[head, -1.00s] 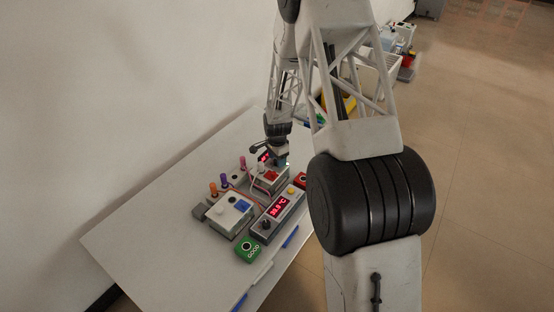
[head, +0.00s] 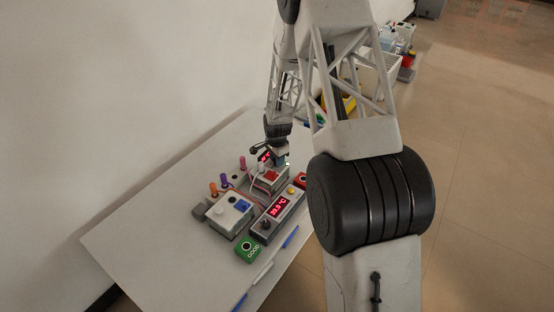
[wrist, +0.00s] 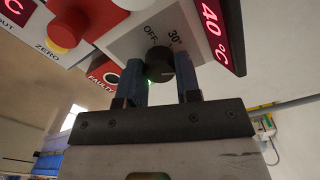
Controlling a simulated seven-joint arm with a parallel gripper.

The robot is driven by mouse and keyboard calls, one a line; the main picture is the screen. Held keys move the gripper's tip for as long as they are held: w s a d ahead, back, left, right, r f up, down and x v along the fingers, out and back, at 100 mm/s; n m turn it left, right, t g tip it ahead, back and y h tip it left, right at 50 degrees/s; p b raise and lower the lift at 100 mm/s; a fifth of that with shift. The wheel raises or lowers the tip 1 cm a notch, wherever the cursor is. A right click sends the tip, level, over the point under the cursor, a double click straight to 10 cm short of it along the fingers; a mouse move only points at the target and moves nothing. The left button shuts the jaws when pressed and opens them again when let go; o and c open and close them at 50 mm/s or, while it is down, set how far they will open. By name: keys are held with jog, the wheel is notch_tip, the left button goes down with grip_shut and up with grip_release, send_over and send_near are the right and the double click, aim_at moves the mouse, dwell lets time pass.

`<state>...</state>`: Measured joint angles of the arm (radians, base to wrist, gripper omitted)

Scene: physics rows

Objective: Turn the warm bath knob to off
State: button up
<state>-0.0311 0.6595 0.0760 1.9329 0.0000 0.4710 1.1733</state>
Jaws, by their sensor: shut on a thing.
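The warm bath knob (wrist: 160,63) is a round black dial on a grey panel (wrist: 130,42) in the wrist view. The words OFF and 30° are printed above it, and a red display (wrist: 215,32) beside it reads 40 °C. My gripper (wrist: 161,84) has one blue-grey finger on each side of the knob and is shut on it. The knob's pointer cannot be made out. In the head view my gripper (head: 281,160) is at the far end of the table's devices, and the knob is hidden there.
A box with a red button (wrist: 68,28) is close to the left in the wrist view. On the white table (head: 150,222) stand a box with a blue switch (head: 231,214), a long box with a red display (head: 279,206) and a green GOOD block (head: 249,249). The table's left side is clear.

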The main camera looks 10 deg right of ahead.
jog(key=n, duration=0.4)
jog(key=shift+n, duration=0.3)
jog(key=n, duration=1.5)
dwell(0.4)
jog(key=o, duration=0.9)
jog(key=shift+r, duration=0.1)
